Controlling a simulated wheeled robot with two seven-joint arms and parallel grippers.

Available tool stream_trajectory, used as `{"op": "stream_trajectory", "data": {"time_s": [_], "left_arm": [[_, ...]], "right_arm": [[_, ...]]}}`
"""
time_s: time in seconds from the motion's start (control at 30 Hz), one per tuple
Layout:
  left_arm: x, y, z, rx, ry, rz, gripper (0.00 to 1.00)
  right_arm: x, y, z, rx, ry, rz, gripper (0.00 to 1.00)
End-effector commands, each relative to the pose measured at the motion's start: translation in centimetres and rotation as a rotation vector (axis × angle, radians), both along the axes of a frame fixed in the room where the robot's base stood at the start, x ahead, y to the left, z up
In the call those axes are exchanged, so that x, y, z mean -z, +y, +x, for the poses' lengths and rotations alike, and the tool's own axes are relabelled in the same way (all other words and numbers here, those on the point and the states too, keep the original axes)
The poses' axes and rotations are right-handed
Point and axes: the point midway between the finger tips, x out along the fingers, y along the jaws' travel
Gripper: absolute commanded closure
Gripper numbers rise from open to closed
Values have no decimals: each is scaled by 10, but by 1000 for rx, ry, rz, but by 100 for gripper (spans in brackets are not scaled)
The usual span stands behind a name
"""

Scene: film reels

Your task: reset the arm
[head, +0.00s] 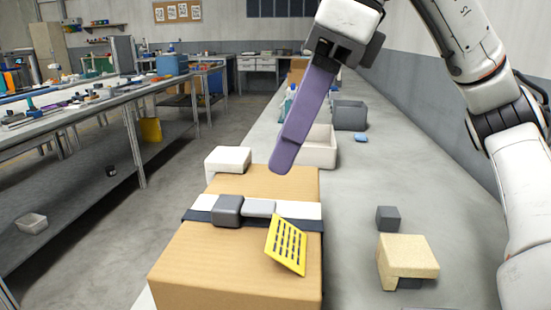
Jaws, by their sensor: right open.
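My right arm (478,65) comes in from the upper right and bends over the grey bench. My right gripper (318,95) is at the top, right of centre, above the bench and apart from it. A long purple piece (303,118) reaches from it down and left, its end over the far part of the cardboard box (235,265). The gripper is seen edge-on, so the gap between its fingers is hidden, and I cannot tell whether the purple piece is a finger. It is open. My left gripper is out of view.
The box carries a dark and white band, grey blocks (228,210) and a tilted yellow slotted card (287,245). A tan block (407,256) and a dark cube (388,217) are at right. Bins (350,115) stand behind.

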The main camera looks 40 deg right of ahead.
Motion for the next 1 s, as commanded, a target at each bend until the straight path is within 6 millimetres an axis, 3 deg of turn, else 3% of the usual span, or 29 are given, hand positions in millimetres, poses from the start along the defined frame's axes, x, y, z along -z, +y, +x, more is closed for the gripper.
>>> {"op": "stream_trajectory", "data": {"time_s": [0.2,0.7,0.87,1.0], "left_arm": [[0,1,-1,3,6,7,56],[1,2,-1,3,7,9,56],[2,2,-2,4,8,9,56],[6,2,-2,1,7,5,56]], "right_arm": [[-15,-3,-4,-1,0,0,56],[-15,-4,-5,-1,0,0,56],[-11,-3,-4,-1,1,-1,56],[3,0,0,0,2,-1,56]]}}
